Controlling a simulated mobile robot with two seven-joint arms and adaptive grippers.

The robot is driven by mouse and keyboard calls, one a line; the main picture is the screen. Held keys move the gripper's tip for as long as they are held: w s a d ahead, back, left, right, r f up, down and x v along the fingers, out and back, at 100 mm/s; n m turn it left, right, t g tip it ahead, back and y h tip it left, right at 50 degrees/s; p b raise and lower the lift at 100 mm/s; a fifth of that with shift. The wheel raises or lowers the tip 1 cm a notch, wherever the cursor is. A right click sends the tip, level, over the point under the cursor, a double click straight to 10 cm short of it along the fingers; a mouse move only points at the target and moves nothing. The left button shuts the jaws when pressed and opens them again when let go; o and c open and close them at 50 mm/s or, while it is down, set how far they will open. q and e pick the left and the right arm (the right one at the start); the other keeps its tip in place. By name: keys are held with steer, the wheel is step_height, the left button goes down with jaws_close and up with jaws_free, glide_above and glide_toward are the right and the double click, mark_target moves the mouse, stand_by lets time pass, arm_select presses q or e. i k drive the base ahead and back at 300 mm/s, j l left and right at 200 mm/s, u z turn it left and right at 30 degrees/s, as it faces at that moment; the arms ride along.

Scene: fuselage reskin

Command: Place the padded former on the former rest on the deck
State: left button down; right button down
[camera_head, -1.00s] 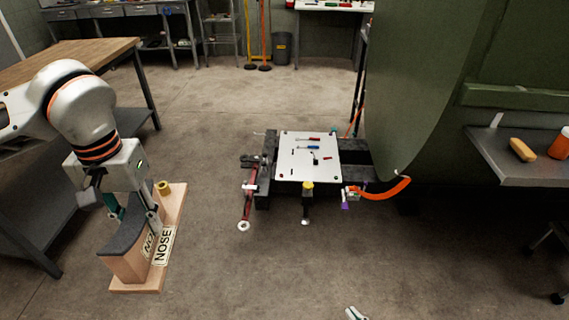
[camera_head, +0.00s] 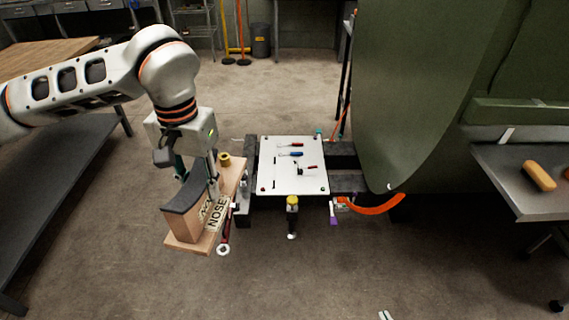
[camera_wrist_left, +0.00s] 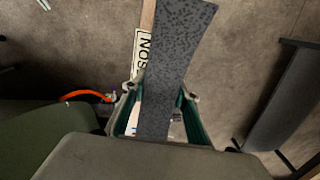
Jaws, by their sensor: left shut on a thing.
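The padded former (camera_head: 184,214) is a pale wood block on a wood base, with a dark grey curved pad on top and NOSE labels on its side. My left gripper (camera_head: 198,181) is shut on it from above, one finger on each side. It seems held above the floor, at the left end of a low dark deck (camera_head: 341,149). In the left wrist view the speckled grey pad (camera_wrist_left: 176,55) runs between the fingers. Only a pale tip of what seems my right gripper (camera_head: 385,315) shows at the bottom edge. I cannot make out the former rest.
A white panel (camera_head: 294,184) with small tools lies on the deck. A yellow-capped tool (camera_head: 292,204) and an orange curved piece (camera_head: 376,206) are at its front. The green fuselage skin (camera_head: 405,90) stands to the right, beside a grey side table (camera_head: 508,180). Front floor is clear.

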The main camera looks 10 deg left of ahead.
mark_target(284, 173)
steer(key=i+j, duration=0.15)
steer(key=i, duration=0.45)
steer(key=i+j, duration=0.2)
steer(key=i, duration=0.45)
steer(key=i+j, duration=0.15)
steer(key=i, duration=0.45)
